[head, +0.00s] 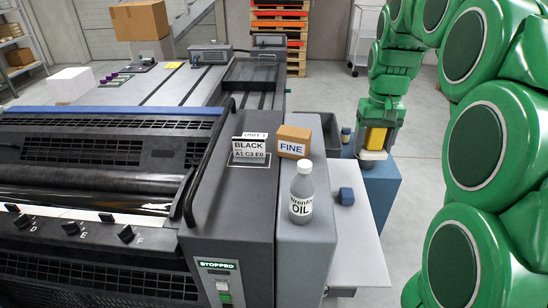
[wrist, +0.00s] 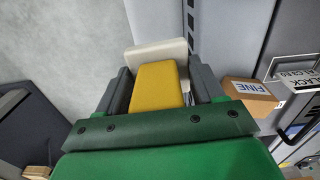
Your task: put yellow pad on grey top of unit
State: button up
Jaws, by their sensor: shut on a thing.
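The yellow pad (head: 376,138) is held between the fingers of my gripper (head: 378,128), at the right of the unit in the head view. In the wrist view the yellow pad (wrist: 158,88) sits between the two grey fingers of my gripper (wrist: 160,72). A pale flat piece (wrist: 172,48) shows just beyond the pad; I cannot tell whether it is joined to it. The unit's grey top (head: 310,232) runs along its right side. An oil bottle (head: 302,193) and a cardboard box marked FINE (head: 293,141) stand on it.
A sign marked BLACK (head: 250,150) stands left of the FINE box. A lower pale shelf (head: 358,250) with a dark blue block (head: 346,196) juts out right of the unit. A blue cabinet (head: 381,185) stands below my gripper.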

notch_tip(320, 180, up, 5)
jog(key=shift+r, duration=0.1)
jog(key=shift+s+a, duration=0.1)
jog(key=shift+a, duration=0.2)
jog(key=s+a, duration=0.7)
jog(key=a, duration=0.4)
jog(key=s+a, duration=0.7)
jog(key=a, duration=0.4)
send_over(255, 192)
jog(key=shift+m, duration=0.3)
notch_tip(255, 192, down, 14)
jog(key=shift+s+d+f, duration=0.15)
jog(key=shift+f, duration=0.05)
jog(key=shift+w+f, duration=0.25)
jog(key=shift+f, duration=1.6)
